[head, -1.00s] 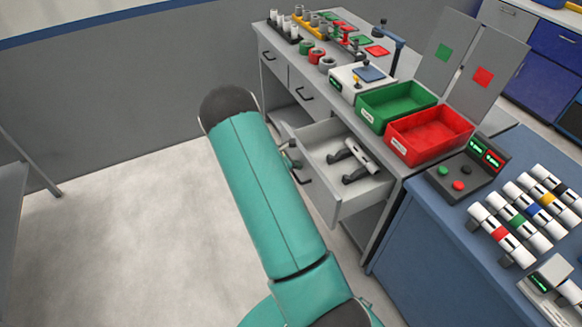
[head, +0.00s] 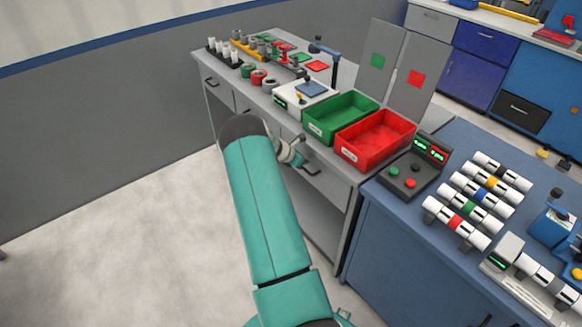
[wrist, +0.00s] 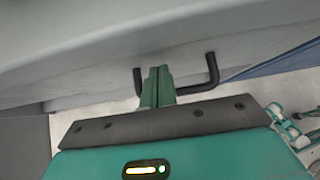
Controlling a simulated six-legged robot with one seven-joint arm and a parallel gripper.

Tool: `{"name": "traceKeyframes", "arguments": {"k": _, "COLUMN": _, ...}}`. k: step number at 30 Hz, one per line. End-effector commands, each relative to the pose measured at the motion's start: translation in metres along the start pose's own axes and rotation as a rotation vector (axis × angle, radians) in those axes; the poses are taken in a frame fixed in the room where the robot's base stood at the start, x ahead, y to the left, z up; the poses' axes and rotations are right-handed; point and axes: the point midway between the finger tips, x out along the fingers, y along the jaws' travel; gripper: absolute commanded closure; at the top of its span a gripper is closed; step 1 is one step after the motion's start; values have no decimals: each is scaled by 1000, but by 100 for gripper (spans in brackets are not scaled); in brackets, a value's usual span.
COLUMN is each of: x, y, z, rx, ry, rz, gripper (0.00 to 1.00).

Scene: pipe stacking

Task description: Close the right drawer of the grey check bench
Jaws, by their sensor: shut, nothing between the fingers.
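The grey check bench (head: 346,172) stands ahead in the head view. Its right drawer (head: 326,187) shows only its front, about level with the bench's face; no open interior shows. A slight gap, if any, cannot be made out. My gripper (head: 299,160) is at this drawer's front, partly hidden behind my teal arm. In the wrist view my gripper (wrist: 158,80) is shut and empty, its fingertips against or very close to the grey drawer front, between the two ends of the black handle (wrist: 213,70).
A green bin (head: 338,118) and a red bin (head: 375,140) stand on the bench top. A blue bench (head: 400,235) with several banded pipes adjoins at the right. The floor (head: 130,225) at the left is clear.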

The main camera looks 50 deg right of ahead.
Motion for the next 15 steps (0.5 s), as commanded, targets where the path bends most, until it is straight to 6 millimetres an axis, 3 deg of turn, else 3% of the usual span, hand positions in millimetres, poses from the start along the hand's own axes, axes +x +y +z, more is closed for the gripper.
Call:
{"name": "traceKeyframes", "arguments": {"k": 6, "x": 13, "y": 0, "z": 12, "rx": 0, "ry": 1, "rz": 0, "gripper": 100}}
{"name": "traceKeyframes", "arguments": {"k": 15, "x": 17, "y": -2, "z": 18, "rx": 1, "ry": -3, "rz": -2, "gripper": 100}}
